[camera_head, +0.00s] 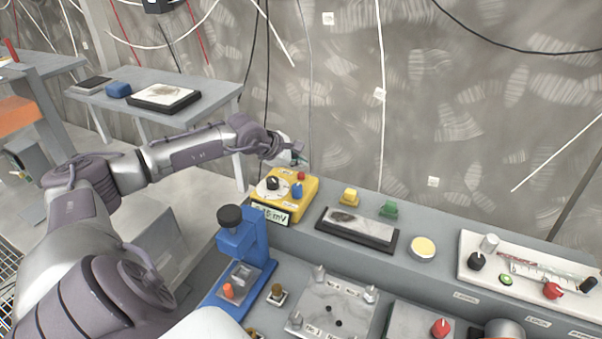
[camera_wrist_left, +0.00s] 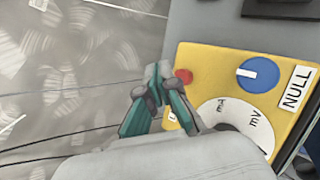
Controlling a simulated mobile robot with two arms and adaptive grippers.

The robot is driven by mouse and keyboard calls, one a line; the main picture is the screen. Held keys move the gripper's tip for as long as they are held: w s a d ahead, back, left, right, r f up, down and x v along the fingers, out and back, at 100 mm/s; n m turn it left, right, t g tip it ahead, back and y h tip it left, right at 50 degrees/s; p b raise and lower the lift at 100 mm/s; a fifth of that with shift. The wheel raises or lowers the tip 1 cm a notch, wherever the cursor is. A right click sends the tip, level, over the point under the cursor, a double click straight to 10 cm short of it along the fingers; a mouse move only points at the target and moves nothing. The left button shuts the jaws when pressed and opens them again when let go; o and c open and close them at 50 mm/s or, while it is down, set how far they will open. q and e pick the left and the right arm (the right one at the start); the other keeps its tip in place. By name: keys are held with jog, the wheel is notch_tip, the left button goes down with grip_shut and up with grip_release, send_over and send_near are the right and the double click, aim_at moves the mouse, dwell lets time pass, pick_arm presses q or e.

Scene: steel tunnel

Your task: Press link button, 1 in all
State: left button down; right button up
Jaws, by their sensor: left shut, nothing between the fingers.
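A yellow meter box (camera_head: 310,186) stands at the left end of the grey bench, with a display reading in mV. It carries a small red button (camera_head: 301,175), a blue knob (camera_head: 297,191) and a white dial with a black knob (camera_head: 272,183). No readable label says link. My left gripper (camera_head: 301,159) is shut and empty above the box's back edge. In the left wrist view its fingertips (camera_wrist_left: 158,74) appear just left of the red button (camera_wrist_left: 184,76); whether they touch it I cannot tell. A small white label beside the button is partly hidden by a finger.
A blue press-like device (camera_head: 240,245) stands in front of the box. A dark-framed plate (camera_head: 357,230), yellow and green blocks and a slide instrument (camera_head: 520,270) lie to the right. The wall rises close behind the bench.

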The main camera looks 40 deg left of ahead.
aim_at(299, 175)
pick_arm(q)
jog(key=shift+r+p, duration=0.75)
jog(key=shift+r, duration=1.45)
jog(key=shift+s+f, duration=0.1)
jog(key=shift+f, duration=0.05)
